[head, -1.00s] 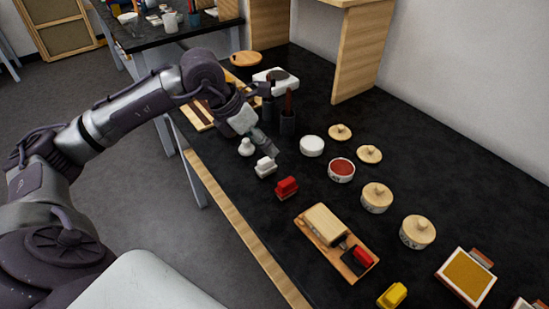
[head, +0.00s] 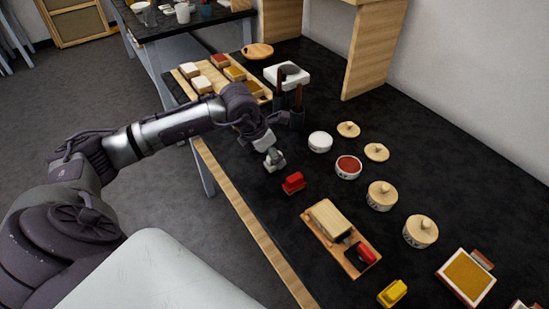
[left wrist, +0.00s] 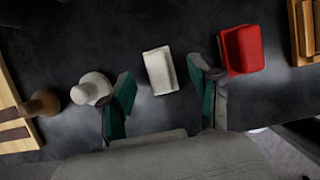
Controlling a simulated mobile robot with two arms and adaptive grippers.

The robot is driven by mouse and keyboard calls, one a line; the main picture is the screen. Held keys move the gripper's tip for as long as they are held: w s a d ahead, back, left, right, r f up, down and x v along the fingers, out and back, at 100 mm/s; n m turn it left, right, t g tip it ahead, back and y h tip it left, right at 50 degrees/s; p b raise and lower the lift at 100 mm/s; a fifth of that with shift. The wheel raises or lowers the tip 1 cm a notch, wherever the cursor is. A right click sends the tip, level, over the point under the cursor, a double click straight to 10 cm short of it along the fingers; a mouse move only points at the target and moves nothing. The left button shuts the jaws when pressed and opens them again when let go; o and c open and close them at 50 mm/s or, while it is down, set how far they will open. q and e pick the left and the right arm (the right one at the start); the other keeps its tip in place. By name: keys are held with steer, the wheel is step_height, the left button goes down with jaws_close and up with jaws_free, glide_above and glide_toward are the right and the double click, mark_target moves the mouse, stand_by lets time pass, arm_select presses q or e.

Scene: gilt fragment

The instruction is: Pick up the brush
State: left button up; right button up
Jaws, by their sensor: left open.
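A small white block-shaped piece (head: 275,161), which I take to be the brush, rests on the black tabletop. In the left wrist view the white piece (left wrist: 160,70) lies between my two green-padded fingers, with a gap on both sides. My left gripper (left wrist: 162,88) is open and empty, close above the table. In the head view my left gripper (head: 269,146) is over the white piece and partly hides it. Brown-handled tools stand in a dark cup (head: 296,121) behind it. My right gripper is not in view.
A red block piece (head: 293,183) sits just right of my fingers; a white knobbed piece (left wrist: 92,88) is close by the left finger. A wooden board (head: 316,232), jars (head: 381,197) and a yellow piece (head: 392,293) stand farther right.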

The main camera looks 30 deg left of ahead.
arm_select(q)
steer(key=shift+x, duration=1.15)
jaws_close()
steer(key=shift+r, duration=0.15)
step_height(320, 180, up, 4)
steer(key=shift+a+f+b, duration=0.1)
steer(key=shift+b, duration=0.55)
steer(key=d+r+b, duration=0.2)
steer(key=d+r, duration=0.5)
steer(key=d, duration=0.4)
steer(key=shift+d, duration=0.4)
steer(key=shift+w, duration=0.1)
